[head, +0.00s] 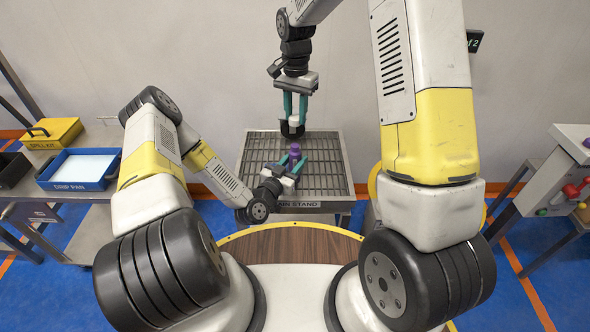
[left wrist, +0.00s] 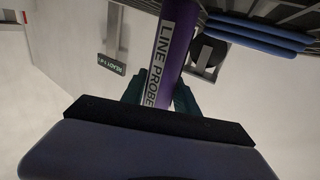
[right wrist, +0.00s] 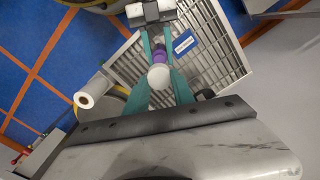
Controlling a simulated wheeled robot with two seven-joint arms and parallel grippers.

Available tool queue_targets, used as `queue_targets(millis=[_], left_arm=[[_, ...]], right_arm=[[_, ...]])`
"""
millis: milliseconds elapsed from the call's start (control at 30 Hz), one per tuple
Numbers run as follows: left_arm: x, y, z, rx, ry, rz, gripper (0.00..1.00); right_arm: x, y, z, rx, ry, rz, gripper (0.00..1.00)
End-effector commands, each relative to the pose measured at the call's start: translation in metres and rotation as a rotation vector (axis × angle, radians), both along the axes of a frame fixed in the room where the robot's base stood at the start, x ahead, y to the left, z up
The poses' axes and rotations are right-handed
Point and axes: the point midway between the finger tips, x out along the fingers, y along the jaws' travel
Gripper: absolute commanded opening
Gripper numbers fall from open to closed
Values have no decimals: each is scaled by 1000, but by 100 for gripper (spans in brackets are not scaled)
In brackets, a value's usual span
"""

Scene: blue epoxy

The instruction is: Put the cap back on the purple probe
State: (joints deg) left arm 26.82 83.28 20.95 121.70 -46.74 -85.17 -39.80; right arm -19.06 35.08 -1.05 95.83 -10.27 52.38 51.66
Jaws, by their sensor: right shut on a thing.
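The purple probe (head: 295,149) is held upright by my left gripper (head: 293,163) above the grated stand. My right gripper (head: 292,121) points down above the probe, shut on the cap. In the right wrist view the cap (right wrist: 158,77) is a pale rounded piece between the teal fingers. The purple probe (right wrist: 160,54) shows just past it. In the head view a gap separates the right fingertips from the probe's top.
The grated stand (head: 255,165), labelled in front, lies under both grippers. A blue drip pan (head: 78,184) and a yellow drill kit box (head: 50,132) sit on the left cart. A grey panel with coloured knobs (head: 563,165) stands at the right. A wall is behind.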

Motion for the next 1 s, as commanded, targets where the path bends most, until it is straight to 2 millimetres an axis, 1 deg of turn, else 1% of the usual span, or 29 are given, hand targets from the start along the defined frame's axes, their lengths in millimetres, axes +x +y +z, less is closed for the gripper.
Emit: queue_targets(millis=[33,100,167,1000], left_arm=[[0,0,0,0,0,0,24],[0,0,0,0,0,0,10],[0,0,0,0,0,0,0],[0,0,0,0,0,0,0]], right_arm=[[0,0,0,0,0,0,0],[0,0,0,0,0,0,0],[0,0,0,0,0,0,0],[0,0,0,0,0,0,0]])
